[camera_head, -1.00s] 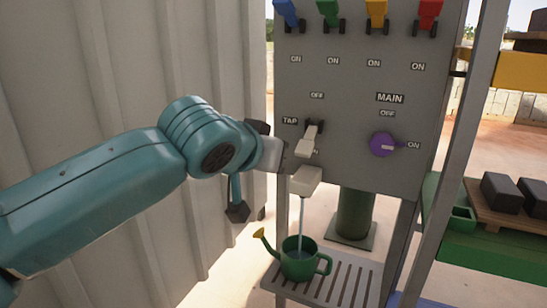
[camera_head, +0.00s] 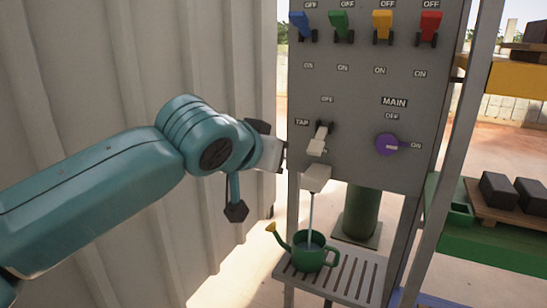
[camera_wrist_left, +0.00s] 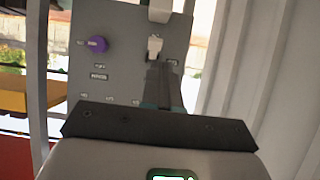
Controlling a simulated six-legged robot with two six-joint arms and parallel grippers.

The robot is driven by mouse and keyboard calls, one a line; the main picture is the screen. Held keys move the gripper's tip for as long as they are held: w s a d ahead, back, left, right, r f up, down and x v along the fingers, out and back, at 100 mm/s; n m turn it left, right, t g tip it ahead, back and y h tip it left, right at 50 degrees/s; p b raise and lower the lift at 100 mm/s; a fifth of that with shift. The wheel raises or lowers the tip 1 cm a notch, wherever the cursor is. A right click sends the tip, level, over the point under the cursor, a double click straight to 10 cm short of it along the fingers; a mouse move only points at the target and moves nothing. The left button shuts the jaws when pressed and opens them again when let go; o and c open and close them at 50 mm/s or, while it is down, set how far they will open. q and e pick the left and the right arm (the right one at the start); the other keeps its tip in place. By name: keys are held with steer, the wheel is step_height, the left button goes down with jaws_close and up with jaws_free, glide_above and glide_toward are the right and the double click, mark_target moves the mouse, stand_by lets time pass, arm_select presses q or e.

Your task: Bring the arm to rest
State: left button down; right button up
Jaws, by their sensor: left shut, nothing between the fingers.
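My left gripper (camera_head: 281,155) is at the panel's left edge in the head view, left of the white tap lever (camera_head: 318,142) with a gap between. It is shut and empty. In the left wrist view, which is upside down, its closed fingers (camera_wrist_left: 163,72) point toward the panel (camera_wrist_left: 125,75), near the tap lever (camera_wrist_left: 154,47). The tap lever is tilted down toward ON. Water runs from the spout (camera_head: 316,178) into the green watering can (camera_head: 310,255). The purple main knob (camera_head: 387,144) points to ON. My right gripper is not in view.
Blue (camera_head: 300,22), green (camera_head: 341,22), yellow (camera_head: 382,22) and red levers (camera_head: 430,22) point up at OFF. A corrugated wall (camera_head: 130,60) stands close behind my arm. Dark blocks (camera_head: 498,188) lie on a tray at right. The can stands on a slatted shelf (camera_head: 345,285).

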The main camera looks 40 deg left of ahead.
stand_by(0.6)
arm_select(q)
steer(key=w+d+f+m+g+h, duration=0.15)
steer(key=w+d+f, duration=0.25)
steer(key=f, duration=0.5)
steer(key=w+d+f+m+g+h, duration=0.1)
steer(key=w+d+f+h, duration=0.2)
steer(key=f, duration=0.6)
steer(key=s+d+f+g, duration=0.15)
steer(key=d+f, duration=0.25)
steer(key=f, duration=0.6)
steer(key=d+f+g, duration=0.2)
steer(key=d+f, duration=0.2)
steer(key=f, duration=0.6)
steer(key=s+d+f+g+h, duration=0.1)
steer(key=s+d+f+g, duration=0.1)
steer(key=s+f, duration=0.45)
steer(key=s+d+f+g+h, duration=0.15)
steer(key=s+f, duration=0.25)
steer(key=f, duration=0.5)
steer(key=s+d+f+n+g, duration=0.2)
steer(key=s+f, duration=0.7)
steer(key=s, duration=0.5)
step_height(320, 180, up, 28)
steer(key=w+p, duration=0.1)
steer(key=p, duration=2.6)
steer(key=shift+d, duration=0.15)
